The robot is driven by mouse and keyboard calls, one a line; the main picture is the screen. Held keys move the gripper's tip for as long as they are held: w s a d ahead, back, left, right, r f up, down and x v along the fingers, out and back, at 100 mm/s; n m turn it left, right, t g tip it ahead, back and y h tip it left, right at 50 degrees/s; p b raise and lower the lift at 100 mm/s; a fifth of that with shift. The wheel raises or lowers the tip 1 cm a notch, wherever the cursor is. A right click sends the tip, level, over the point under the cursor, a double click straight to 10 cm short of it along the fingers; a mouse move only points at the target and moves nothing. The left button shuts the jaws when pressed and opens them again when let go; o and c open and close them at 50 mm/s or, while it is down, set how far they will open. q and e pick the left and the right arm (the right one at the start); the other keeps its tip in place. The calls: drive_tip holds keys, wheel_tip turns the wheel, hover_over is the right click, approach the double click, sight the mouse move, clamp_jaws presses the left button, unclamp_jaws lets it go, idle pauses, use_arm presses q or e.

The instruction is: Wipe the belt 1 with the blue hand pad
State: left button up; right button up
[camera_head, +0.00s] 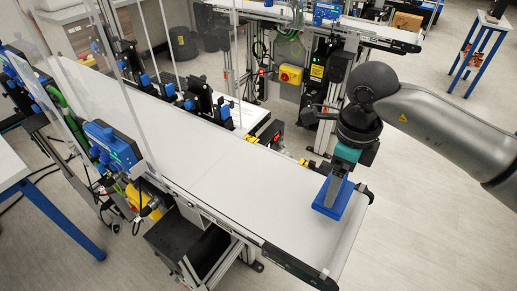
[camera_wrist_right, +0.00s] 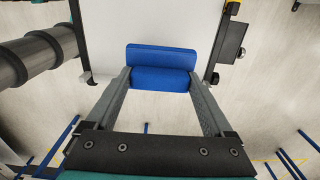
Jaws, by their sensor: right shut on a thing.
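The blue hand pad (camera_head: 333,199) is at the near right end of the white belt (camera_head: 235,165) in the head view. My right gripper (camera_head: 342,172) is above it, pointing down, and is shut on it. In the right wrist view the blue pad (camera_wrist_right: 162,68) sits between the two grey fingers of my right gripper (camera_wrist_right: 160,82), with the white belt (camera_wrist_right: 108,22) behind it. The pad looks to be on or just over the belt surface; I cannot tell whether it touches. My left gripper is not in view.
Clear upright panels (camera_head: 85,90) and blue sensor boxes (camera_head: 112,146) line the belt's left side. Black and blue fixtures (camera_head: 198,97) stand along its far side. A second conveyor (camera_head: 370,35) is at the back. The visible belt top is bare around the pad.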

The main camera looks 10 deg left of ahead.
drive_tip(key=shift+r+p, duration=0.65)
drive_tip(key=shift+r, duration=1)
